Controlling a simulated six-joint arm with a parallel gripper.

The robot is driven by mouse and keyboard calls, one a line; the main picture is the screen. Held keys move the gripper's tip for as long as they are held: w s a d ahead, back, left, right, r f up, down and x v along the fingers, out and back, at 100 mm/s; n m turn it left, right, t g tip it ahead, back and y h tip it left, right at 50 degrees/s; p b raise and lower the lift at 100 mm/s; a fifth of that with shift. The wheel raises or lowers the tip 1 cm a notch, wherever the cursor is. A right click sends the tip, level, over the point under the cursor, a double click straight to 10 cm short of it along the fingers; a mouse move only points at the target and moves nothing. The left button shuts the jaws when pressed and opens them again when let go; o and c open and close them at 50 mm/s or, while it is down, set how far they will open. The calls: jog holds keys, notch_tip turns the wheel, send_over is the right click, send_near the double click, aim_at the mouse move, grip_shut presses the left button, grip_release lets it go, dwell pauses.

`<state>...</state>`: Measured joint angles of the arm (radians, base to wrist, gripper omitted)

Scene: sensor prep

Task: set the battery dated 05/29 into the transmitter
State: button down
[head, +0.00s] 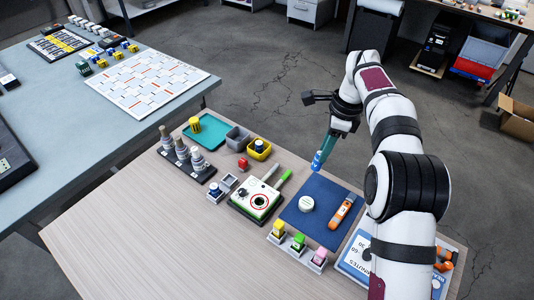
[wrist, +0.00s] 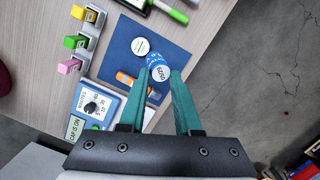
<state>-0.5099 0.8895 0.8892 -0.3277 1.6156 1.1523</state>
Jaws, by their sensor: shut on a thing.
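My gripper (head: 322,153) has teal fingers and is shut on a blue battery (head: 317,162), held in the air above the far edge of the blue mat. In the wrist view the battery (wrist: 157,68) shows between the fingertips; its pale end carries print too small to read surely. A round white part (head: 306,204) lies on the mat, apart from the battery; it also shows in the wrist view (wrist: 140,46), with small print on top. I cannot tell for sure which thing is the transmitter.
The blue mat (head: 318,228) also bears an orange tool (head: 342,211). A white device with a red ring (head: 257,199) stands left of it. Coloured blocks in holders (head: 298,243) line the front. A yellow bin (head: 259,149) holds a dark item. The table's left front is clear.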

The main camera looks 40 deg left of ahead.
jog(key=s+d+r+n, duration=0.1)
jog(key=d+r+n, duration=0.2)
jog(key=d, duration=0.5)
jog(key=d+r+n, duration=0.3)
jog(key=d+r, duration=0.1)
jog(key=d, duration=0.3)
jog(key=s+d+r+n+g+h, duration=0.15)
jog(key=s+d+r+n, duration=0.25)
jog(key=s+d+n, duration=0.55)
jog(key=w+a+f+m+t+y, duration=0.1)
jog(key=w+a+f+m, duration=0.1)
jog(key=a+f+m, duration=0.35)
jog(key=w+a+f+m+y, duration=0.1)
jog(key=w+a+f+m, duration=0.1)
jog(key=a+m, duration=0.7)
jog(key=s+a+f+m+t, duration=0.1)
jog(key=s+a+f+m, duration=0.2)
jog(key=a+f+m, duration=0.3)
jog(key=s+a+f+m+t, duration=0.1)
jog(key=s+a+f+m, duration=0.3)
jog(key=a, duration=1)
notch_tip(320, 180, down, 3)
jog(key=shift+r+m+h, duration=0.2)
jog(key=shift+m+h, duration=0.15)
jog(key=shift+m, duration=0.55)
jog(key=shift+s+d, duration=0.15)
